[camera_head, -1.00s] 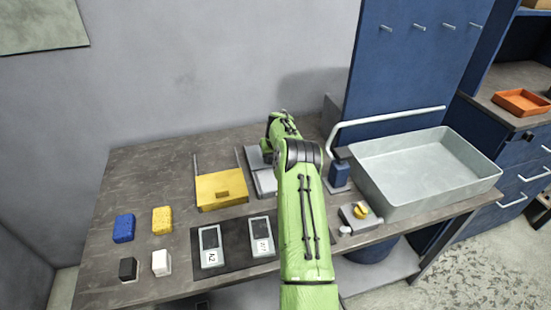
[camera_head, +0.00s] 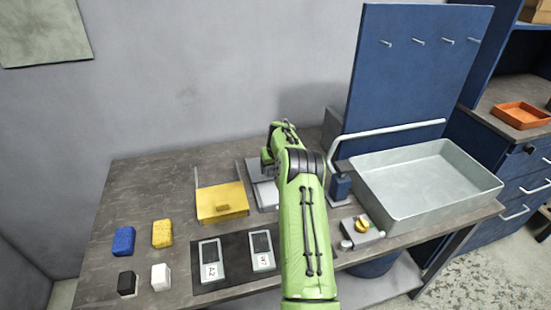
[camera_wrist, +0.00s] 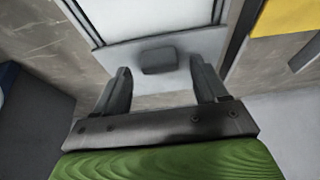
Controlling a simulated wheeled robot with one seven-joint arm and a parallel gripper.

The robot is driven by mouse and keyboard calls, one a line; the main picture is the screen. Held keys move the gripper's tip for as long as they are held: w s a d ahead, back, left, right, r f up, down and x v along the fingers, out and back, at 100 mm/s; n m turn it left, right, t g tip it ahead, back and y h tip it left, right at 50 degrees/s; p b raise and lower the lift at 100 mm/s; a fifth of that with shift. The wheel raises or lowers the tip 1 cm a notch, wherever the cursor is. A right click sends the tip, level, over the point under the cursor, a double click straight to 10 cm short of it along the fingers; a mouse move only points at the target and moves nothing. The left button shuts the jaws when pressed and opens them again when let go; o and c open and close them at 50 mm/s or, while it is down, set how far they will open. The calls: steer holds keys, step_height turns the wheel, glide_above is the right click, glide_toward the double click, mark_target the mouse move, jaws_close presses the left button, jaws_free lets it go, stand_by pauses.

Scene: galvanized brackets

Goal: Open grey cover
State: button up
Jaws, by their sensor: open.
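The grey cover (camera_head: 266,194) is a pale grey panel on the worktop, right of the yellow cover (camera_head: 222,203). My arm hides its right part in the head view. In the wrist view the grey cover (camera_wrist: 115,58) fills the upper middle, with a darker grey block-like handle (camera_wrist: 158,60) near its front edge. My gripper (camera_wrist: 162,78) is open and empty, one finger on each side of the handle in the picture. I cannot tell whether they touch it. The head view does not show my fingertips.
Two grey devices (camera_head: 212,262) lie on a dark mat in front. Blue (camera_head: 123,241) and yellow (camera_head: 162,233) sponges and black and white blocks are at left.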

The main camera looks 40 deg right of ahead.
steer(key=v, duration=1.4)
steer(key=s+a+r+n, duration=0.15)
steer(key=a+r, duration=0.25)
steer(key=a, duration=0.4)
steer(key=s+a+r+n, duration=0.1)
steer(key=s+a+r, duration=0.2)
steer(key=a+r, duration=0.35)
steer(key=s+a+r+n, duration=0.1)
steer(key=s+a+r, duration=0.15)
steer(key=a, duration=0.75)
steer(key=s+a+f+n+t+y, duration=0.1)
steer(key=s+a+f, duration=0.1)
steer(key=s+a, duration=0.4)
steer(key=s+a+f+n+y, duration=0.1)
steer(key=s+a, duration=0.5)
steer(key=s, duration=0.8)
steer(key=shift+s+a+f+t, duration=0.3)
steer(key=shift+f+t, duration=0.1)
